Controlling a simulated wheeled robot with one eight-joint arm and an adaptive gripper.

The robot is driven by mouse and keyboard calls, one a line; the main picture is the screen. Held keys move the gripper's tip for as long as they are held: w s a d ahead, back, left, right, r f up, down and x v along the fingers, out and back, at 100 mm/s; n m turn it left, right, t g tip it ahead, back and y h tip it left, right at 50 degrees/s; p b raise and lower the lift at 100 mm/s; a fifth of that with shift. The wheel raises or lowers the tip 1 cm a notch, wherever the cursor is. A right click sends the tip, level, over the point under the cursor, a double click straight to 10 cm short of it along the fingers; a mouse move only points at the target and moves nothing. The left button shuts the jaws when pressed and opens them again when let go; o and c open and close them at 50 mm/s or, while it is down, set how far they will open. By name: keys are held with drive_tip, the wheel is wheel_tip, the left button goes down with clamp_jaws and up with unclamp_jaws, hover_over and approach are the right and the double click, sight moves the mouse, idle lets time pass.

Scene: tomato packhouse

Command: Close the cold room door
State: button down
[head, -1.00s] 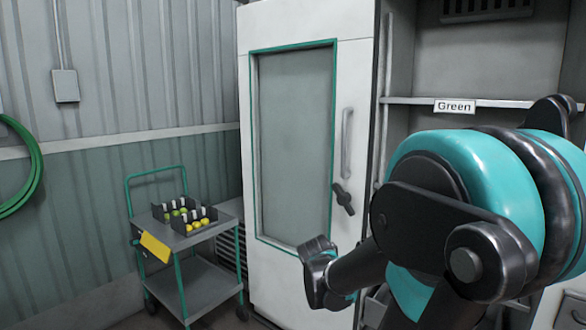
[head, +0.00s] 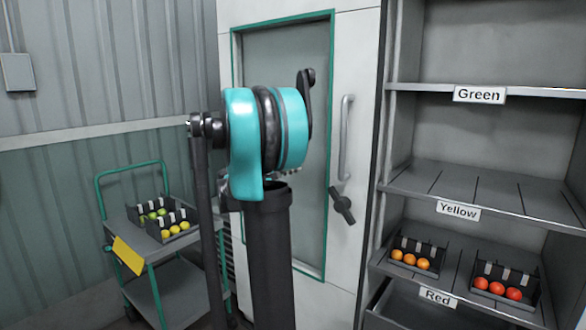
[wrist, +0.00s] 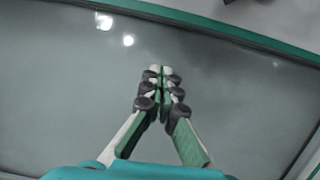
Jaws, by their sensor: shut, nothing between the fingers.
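The white cold room door (head: 359,60) has a green-trimmed grey window, an upright grip handle (head: 346,140) and a dark lever latch (head: 342,206) near its right edge. A dark strip runs down that edge, beside the shelves. I cannot tell whether the door sits flush in its frame. My gripper (wrist: 163,75) is shut and empty in the wrist view, in front of the grey window pane (wrist: 70,90); contact cannot be told. In the head view my arm stands before the window and mostly hides the gripper, left of the handle.
A shelf rack (head: 400,88) labelled Green, Yellow and Red stands at right, with trays of orange (head: 416,252) and red (head: 506,280) tomatoes. A green-framed trolley (head: 150,285) with trays of green and yellow tomatoes stands left of the door. A wall box (head: 17,72) is at upper left.

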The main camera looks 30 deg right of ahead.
sight(326, 163)
drive_tip(key=d, duration=0.7)
drive_tip(key=shift+w, duration=0.3)
drive_tip(key=s+d, duration=0.1)
drive_tip(key=s, duration=0.1)
drive_tip(key=shift+s+d, duration=0.5)
drive_tip(key=shift+s, duration=0.35)
